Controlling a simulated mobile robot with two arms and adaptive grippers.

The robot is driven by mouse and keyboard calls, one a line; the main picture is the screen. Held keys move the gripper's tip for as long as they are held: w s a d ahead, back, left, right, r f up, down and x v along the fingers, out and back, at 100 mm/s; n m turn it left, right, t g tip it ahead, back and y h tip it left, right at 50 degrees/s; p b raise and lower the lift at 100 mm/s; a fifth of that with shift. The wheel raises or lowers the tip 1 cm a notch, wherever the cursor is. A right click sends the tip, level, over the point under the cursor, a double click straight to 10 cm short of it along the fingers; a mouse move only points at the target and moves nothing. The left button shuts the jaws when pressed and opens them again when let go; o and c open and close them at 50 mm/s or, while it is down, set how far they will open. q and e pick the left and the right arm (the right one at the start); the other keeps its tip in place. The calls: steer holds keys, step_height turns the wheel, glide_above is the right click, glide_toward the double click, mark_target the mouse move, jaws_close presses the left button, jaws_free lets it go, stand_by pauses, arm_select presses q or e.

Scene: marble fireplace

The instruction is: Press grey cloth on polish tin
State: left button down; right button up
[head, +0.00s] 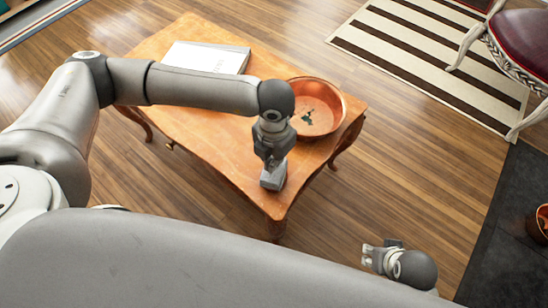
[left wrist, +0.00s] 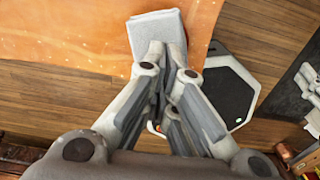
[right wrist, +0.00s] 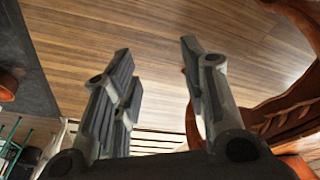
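The grey cloth (head: 273,179) is a small folded pad at the near corner of the wooden table. My left gripper (head: 273,160) points down at it, and the fingers are shut on its near edge. In the left wrist view the cloth (left wrist: 155,27) extends beyond the fingertips (left wrist: 167,50), beside the table's edge. I cannot tell whether it touches the tabletop. My right gripper (right wrist: 156,50) is open and empty over the floor, low in the head view (head: 374,256).
The wooden table (head: 215,135) carries a copper bowl (head: 335,113) with dark bits inside and a white book or box (head: 207,57). A striped rug (head: 420,60) and a chair (head: 520,40) are at the right.

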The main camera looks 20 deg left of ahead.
arm_select(q)
steer(key=shift+f+b, duration=0.9)
steer(key=shift+f, duration=0.15)
arm_select(e)
steer(key=shift+w+v, duration=0.15)
steer(key=shift+v, duration=1.1)
steer(key=shift+w+v, duration=0.15)
steer(key=shift+v, duration=1.1)
steer(key=shift+r, duration=0.25)
arm_select(q)
steer(key=shift+r+p, duration=0.4)
steer(key=shift+r, duration=0.2)
steer(key=shift+r+p, duration=0.55)
steer(key=shift+r, duration=0.4)
steer(key=shift+r+p, duration=0.6)
steer(key=shift+r, duration=0.85)
arm_select(e)
step_height(320, 180, down, 12)
steer(key=shift+r, duration=0.25)
steer(key=shift+w+a, duration=0.1)
